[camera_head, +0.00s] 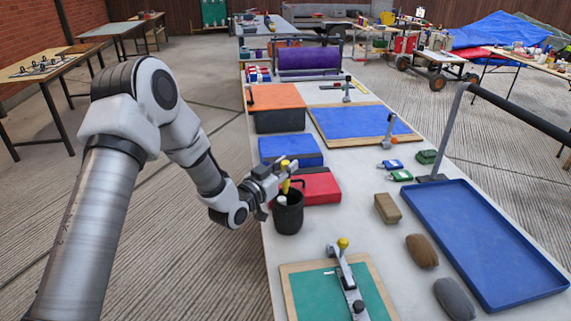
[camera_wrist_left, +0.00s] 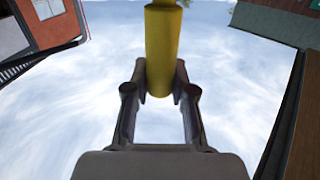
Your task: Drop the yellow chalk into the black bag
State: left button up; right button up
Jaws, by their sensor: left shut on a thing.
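My left gripper (camera_head: 279,180) reaches in from the left and is shut on the yellow chalk (camera_head: 286,177). The chalk stands roughly upright between the fingers, just above the opening of the black bag (camera_head: 288,216). The bag stands on the near left part of the long table and has a dark handle or loop at its rim. Something white shows in its mouth. In the left wrist view the chalk (camera_wrist_left: 165,48) is pinched between both fingertips of the gripper (camera_wrist_left: 160,85). My right gripper is not in view.
A red box (camera_head: 317,187) and a blue box (camera_head: 291,151) lie just behind the bag. A green board (camera_head: 310,300) with a metal clamp is in front. A blue tray (camera_head: 490,245) and several small blocks are to the right. Bare tabletop lies between.

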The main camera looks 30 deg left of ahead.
pick_arm(q)
jog(key=o, duration=0.8)
jog(key=shift+o, duration=1)
jog(key=s+a, duration=0.1)
jog(key=s, duration=1.1)
jog(key=shift+a, duration=0.3)
